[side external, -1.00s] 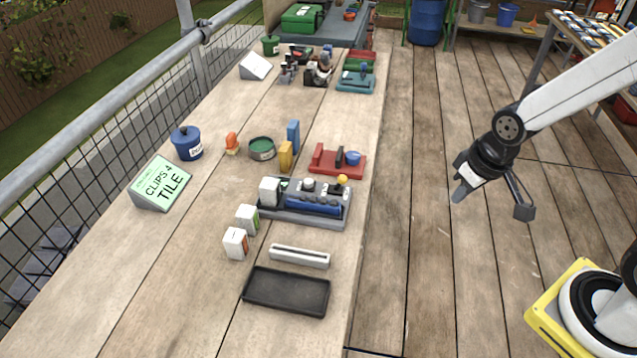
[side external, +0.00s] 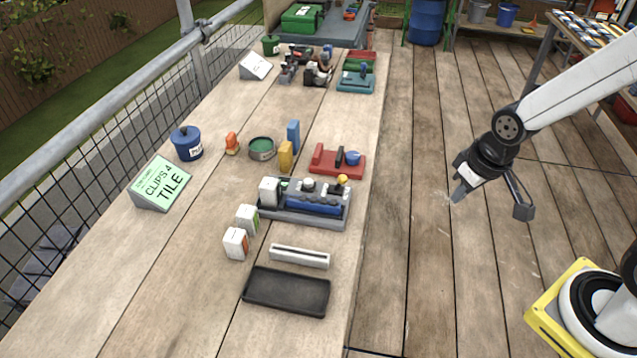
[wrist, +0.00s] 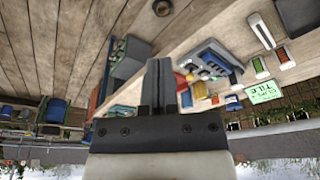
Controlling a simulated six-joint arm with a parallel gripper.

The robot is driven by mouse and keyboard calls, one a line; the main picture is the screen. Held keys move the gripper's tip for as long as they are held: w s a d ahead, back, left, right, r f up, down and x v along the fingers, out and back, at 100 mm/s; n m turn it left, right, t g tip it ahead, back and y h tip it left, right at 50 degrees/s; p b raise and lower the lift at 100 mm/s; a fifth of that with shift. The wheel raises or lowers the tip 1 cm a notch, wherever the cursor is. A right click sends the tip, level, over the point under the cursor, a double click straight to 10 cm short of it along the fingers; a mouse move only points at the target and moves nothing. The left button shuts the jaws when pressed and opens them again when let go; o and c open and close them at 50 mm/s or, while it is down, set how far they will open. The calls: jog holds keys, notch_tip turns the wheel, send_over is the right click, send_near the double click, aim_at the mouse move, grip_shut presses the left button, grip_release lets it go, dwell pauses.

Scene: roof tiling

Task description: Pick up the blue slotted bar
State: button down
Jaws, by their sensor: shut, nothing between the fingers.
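A long blue bar (side external: 312,206) lies in a grey fixture tray (side external: 318,220) near the front right edge of the bench. Slots in it are too small to make out. A white bar with a dark slot (side external: 299,256) lies in front of the tray; it also shows in the wrist view (wrist: 262,30). The grey tray shows in the wrist view (wrist: 232,66), upside down. My gripper (side external: 460,193) hangs over the floor to the right of the bench, well apart from the bar. Its fingers (wrist: 158,65) are together and empty.
A black tray (side external: 286,291) lies at the bench front. White boxes (side external: 236,243), a red holder (side external: 325,161), a yellow block (side external: 286,156) and a blue upright block (side external: 293,135) stand near the grey tray. A green sign (side external: 160,184) stands left. The space between my gripper and the bench is clear.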

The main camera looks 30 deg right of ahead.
dwell(0.4)
jog(key=shift+c, duration=1.6)
grip_release()
jog(key=shift+w, duration=0.1)
jog(key=n+y, duration=0.3)
jog(key=n, duration=0.6)
send_near(311, 200)
jog(key=shift+f+t, duration=0.3)
jog(key=shift+f, duration=0.4)
jog(key=shift+a+f, duration=0.1)
jog(key=shift+a, duration=0.05)
jog(key=shift+x, duration=1.25)
jog(key=shift+f, duration=0.1)
